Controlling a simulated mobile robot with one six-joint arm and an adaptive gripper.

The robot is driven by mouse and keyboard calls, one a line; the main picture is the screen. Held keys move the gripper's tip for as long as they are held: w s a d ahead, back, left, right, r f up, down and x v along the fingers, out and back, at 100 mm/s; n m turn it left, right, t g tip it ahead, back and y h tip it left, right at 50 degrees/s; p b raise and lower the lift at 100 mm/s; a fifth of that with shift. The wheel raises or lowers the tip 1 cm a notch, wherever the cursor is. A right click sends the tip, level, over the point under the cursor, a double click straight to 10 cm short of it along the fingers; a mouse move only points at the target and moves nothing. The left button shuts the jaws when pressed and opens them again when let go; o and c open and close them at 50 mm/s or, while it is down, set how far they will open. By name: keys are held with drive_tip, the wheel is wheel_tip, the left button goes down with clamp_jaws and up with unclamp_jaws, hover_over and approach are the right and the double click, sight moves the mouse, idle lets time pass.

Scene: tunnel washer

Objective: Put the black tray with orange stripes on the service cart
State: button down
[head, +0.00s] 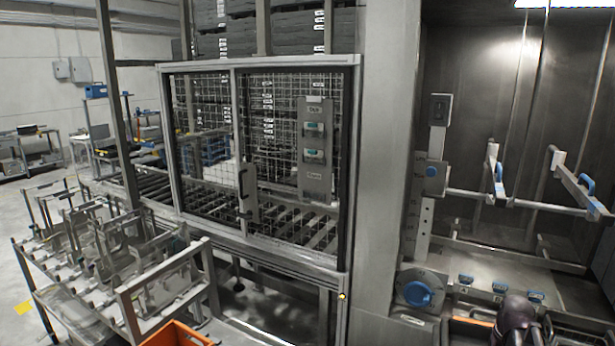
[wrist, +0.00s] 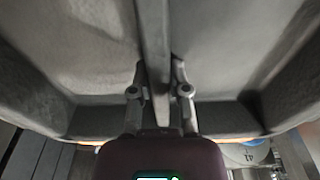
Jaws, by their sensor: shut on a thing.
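The black tray with an orange stripe (head: 462,328) shows in part at the bottom right of the head view, cut off by the frame edge. In the wrist view, the tray (wrist: 75,35) fills most of the picture, with a rib across its middle and orange bits at its near edge. My gripper (wrist: 160,88) is shut on this rib, one finger on each side. In the head view, my dark wrist covers part of the tray. Whether the tray is lifted or resting cannot be told. A metal cart with upright frames (head: 120,270) stands at the left; whether it is the service cart is unclear.
The steel washer chamber (head: 480,130) with blue-capped bars (head: 585,190) is behind the tray. A blue knob (head: 418,293) sits beside it. A mesh-doored cage (head: 260,150) with rollers stands in the middle. An orange crate (head: 178,335) is at the bottom. Open floor lies far left.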

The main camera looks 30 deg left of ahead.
drive_tip(key=s+a+f+n+b, duration=0.1)
drive_tip(key=s+f+b, duration=0.3)
drive_tip(key=f+b, duration=0.3)
drive_tip(key=s+a+f+n+b, duration=0.1)
drive_tip(key=s+a+f+b, duration=0.1)
drive_tip(key=s+f+b, duration=0.3)
wheel_tip(320, 180, down, 3)
drive_tip(key=shift+s+a+f+b, duration=0.15)
drive_tip(key=shift+a+f+b, duration=0.05)
drive_tip(key=shift+b, duration=0.8)
drive_tip(key=shift+a, duration=0.2)
